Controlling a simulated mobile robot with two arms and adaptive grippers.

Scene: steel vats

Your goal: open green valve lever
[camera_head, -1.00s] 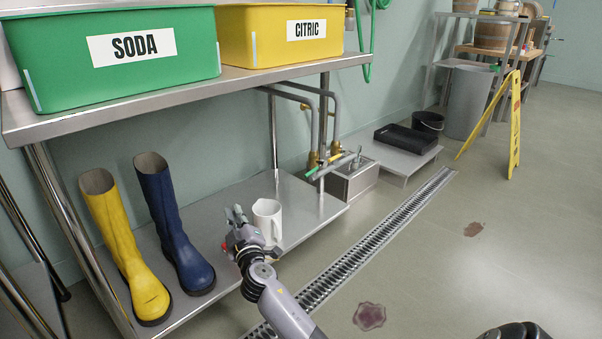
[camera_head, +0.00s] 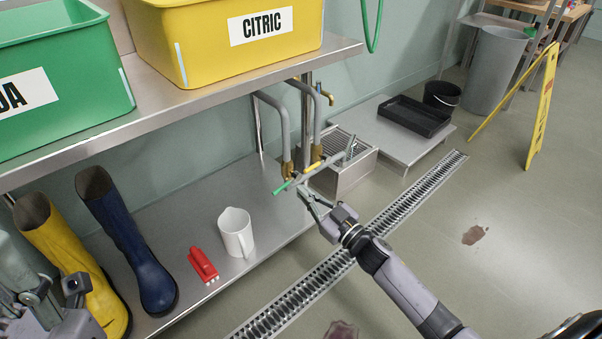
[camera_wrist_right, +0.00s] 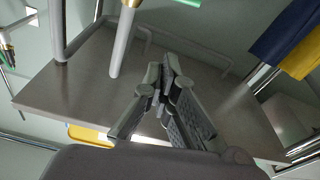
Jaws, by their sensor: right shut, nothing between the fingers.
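The green valve lever (camera_head: 283,187) sticks out toward the front left from the pipework under the shelf. A yellow lever (camera_head: 312,168) sits just behind it, beside brass valve bodies and grey pipes. My right gripper (camera_head: 305,195) is just right of and slightly below the green lever's end, apart from it as far as I can tell. Its fingers are shut and empty; they show together in the right wrist view (camera_wrist_right: 168,72).
A blue boot (camera_head: 128,240) and a yellow boot (camera_head: 70,255) are left. A metal basin (camera_head: 345,175) is behind the valves. A floor drain grate (camera_head: 400,212) runs alongside.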

